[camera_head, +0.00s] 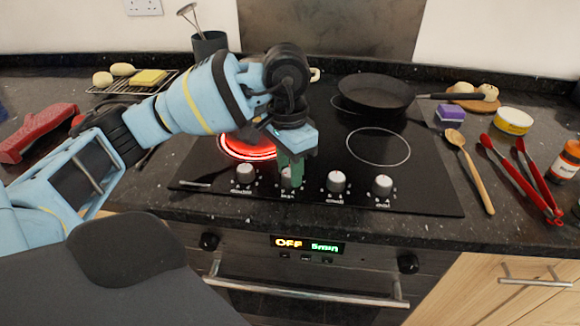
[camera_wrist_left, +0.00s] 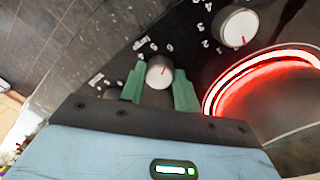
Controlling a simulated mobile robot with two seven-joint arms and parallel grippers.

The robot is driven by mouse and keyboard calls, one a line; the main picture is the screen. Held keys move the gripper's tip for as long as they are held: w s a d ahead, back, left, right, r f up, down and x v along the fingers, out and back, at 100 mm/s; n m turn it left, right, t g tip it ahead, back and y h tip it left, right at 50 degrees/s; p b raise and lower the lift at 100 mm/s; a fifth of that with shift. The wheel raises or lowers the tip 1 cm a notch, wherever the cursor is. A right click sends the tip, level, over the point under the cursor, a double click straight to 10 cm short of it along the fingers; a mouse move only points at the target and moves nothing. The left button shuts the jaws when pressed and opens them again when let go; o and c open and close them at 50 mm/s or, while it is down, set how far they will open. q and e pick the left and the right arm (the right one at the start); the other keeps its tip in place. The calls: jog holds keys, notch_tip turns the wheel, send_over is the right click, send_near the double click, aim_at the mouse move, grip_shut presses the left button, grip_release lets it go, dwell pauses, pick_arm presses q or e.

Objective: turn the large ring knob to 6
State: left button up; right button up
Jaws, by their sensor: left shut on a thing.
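A row of silver-grey knobs runs along the front of the black hob (camera_head: 410,195). My left gripper (camera_head: 291,172) points down at the second knob from the left (camera_head: 291,182). In the left wrist view its green fingers (camera_wrist_left: 160,85) are shut on that knob (camera_wrist_left: 159,72), one on each side. A red pointer line shows on the knob's top; the small white numbers around it are too blurred to read surely. The leftmost knob (camera_head: 245,174) is free and also shows in the left wrist view (camera_wrist_left: 237,27). My right gripper is out of view.
A cooking ring (camera_head: 246,147) glows red at the left, close to my left gripper. A black pan (camera_head: 375,93) stands at the back right. Two more knobs (camera_head: 336,182) (camera_head: 382,185) are to the right. A wooden spoon (camera_head: 470,170) and red tongs (camera_head: 520,180) lie right of the hob.

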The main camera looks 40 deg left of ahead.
aim_at(289, 171)
pick_arm(q)
jog(key=shift+r, duration=0.1)
jog(key=o, duration=1)
jog(key=shift+c, duration=0.2)
jog(key=shift+w+a+r, duration=0.1)
jog(key=shift+r, duration=1.85)
jog(key=shift+a+r, duration=0.1)
jog(key=shift+r, duration=1.8)
